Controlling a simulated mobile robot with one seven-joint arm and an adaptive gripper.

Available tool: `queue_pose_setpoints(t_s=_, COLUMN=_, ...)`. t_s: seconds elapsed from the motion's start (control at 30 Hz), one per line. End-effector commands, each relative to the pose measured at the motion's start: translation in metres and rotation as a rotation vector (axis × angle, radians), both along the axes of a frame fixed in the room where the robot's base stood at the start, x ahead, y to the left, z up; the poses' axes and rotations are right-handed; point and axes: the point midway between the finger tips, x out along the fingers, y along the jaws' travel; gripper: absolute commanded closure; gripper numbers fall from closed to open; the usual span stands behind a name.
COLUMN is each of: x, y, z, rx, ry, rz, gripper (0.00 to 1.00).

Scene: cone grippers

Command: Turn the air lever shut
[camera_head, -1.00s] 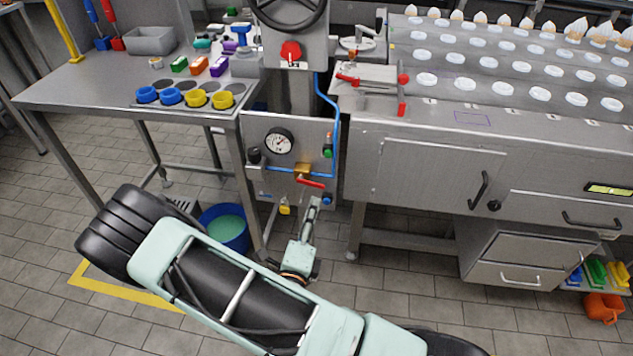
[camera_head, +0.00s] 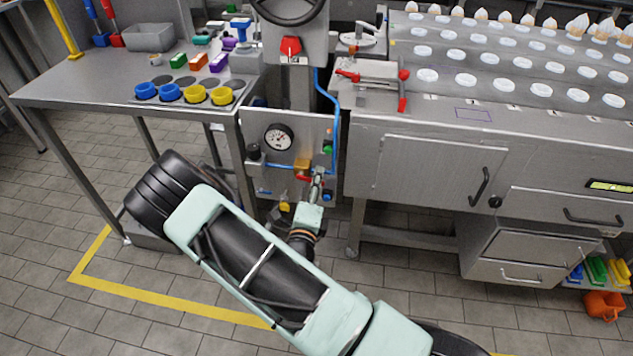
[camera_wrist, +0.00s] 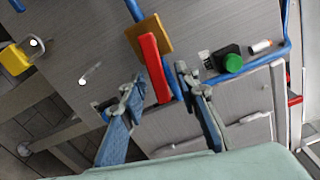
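The red air lever (camera_wrist: 155,68) sits on a brass valve block (camera_wrist: 148,33) and runs roughly along the blue air pipe (camera_wrist: 172,82) in the wrist view. In the head view, the lever (camera_head: 304,179) shows under the brass block (camera_head: 302,165), partly hidden by my gripper. My gripper (camera_wrist: 160,82) is open, one finger on each side of the lever's free end in the wrist picture. I see no contact, and depth is hard to tell. In the head view, my gripper (camera_head: 317,183) is in front of the steel panel, at the lever's right end.
The panel holds a pressure gauge (camera_head: 279,137), a green button (camera_wrist: 233,63) and a yellow padlock-like tag (camera_wrist: 15,60). A table (camera_head: 60,88) with coloured cups stands left; a steel cabinet (camera_head: 430,165) stands close on the right. Open tiled floor lies in front.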

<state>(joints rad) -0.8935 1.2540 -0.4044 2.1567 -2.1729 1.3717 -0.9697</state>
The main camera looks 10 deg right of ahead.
Motion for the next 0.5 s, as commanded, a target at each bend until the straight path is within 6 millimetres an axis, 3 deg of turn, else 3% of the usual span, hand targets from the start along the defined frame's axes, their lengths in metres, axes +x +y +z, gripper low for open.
queue_pose_setpoints(t_s=0.17, x=0.0001, y=-0.0001, z=0.0002, rx=0.000, ry=0.000, rz=0.000, gripper=0.71)
queue_pose_setpoints(t_s=0.43, x=-0.0001, y=0.0000, z=0.0002, rx=0.000, ry=-0.001, rz=0.000, gripper=1.00)
queue_pose_setpoints(t_s=0.5, x=-0.0001, y=0.0000, z=0.0002, rx=0.000, ry=-0.001, rz=0.000, gripper=1.00)
